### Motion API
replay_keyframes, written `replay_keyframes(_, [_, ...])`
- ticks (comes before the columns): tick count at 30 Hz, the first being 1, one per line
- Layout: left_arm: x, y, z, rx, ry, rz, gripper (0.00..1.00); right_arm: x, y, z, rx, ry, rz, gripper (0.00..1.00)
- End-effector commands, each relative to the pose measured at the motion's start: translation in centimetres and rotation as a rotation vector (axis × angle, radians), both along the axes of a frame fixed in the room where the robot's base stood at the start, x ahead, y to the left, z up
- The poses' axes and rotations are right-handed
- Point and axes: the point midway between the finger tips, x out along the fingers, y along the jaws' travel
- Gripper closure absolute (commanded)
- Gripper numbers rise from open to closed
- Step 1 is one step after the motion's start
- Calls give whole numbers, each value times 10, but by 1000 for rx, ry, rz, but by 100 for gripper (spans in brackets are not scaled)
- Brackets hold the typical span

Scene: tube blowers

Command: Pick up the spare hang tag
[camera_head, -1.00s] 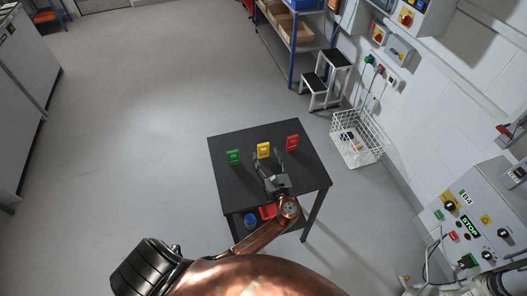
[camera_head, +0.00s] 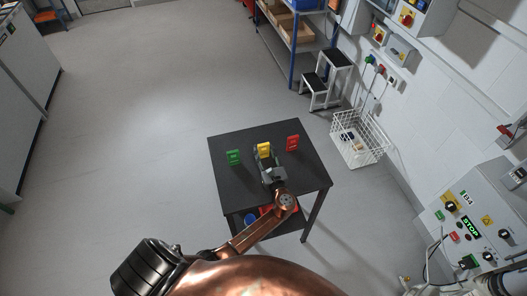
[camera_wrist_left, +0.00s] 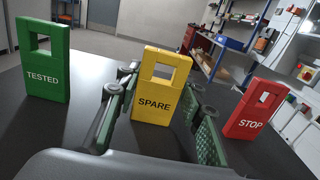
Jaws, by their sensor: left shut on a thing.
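The spare hang tag (camera_head: 264,149) is a yellow upright plate with a window near its top. It stands on the black table between a green tag and a red tag. In the left wrist view the yellow tag (camera_wrist_left: 160,88) reads SPARE and sits between my two green-padded fingers. My left gripper (camera_wrist_left: 160,115) is shut on this tag; in the head view my left gripper (camera_head: 266,159) is at the tag from the near side. The tag's lower edge is partly hidden in the head view. My right gripper is not in view.
The green TESTED tag (camera_wrist_left: 43,62) stands to the left and the red STOP tag (camera_wrist_left: 254,110) to the right, both on the black table (camera_head: 236,186). A white wire basket (camera_head: 358,139) and a step stool (camera_head: 326,80) stand beyond, near the wall.

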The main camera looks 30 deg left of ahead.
Motion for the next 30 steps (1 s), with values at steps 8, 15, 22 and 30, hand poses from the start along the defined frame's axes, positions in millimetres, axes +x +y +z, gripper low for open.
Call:
replay_keyframes(8, [0,0,1,0,0,0,82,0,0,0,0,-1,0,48])
replay_keyframes(15, [0,0,18,-1,-2,0,82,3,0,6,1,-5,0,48])
replay_keyframes(22, [-23,8,62,-2,-4,1,82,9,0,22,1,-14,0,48])
replay_keyframes(30, [-82,27,107,0,0,1,82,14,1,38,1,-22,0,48])
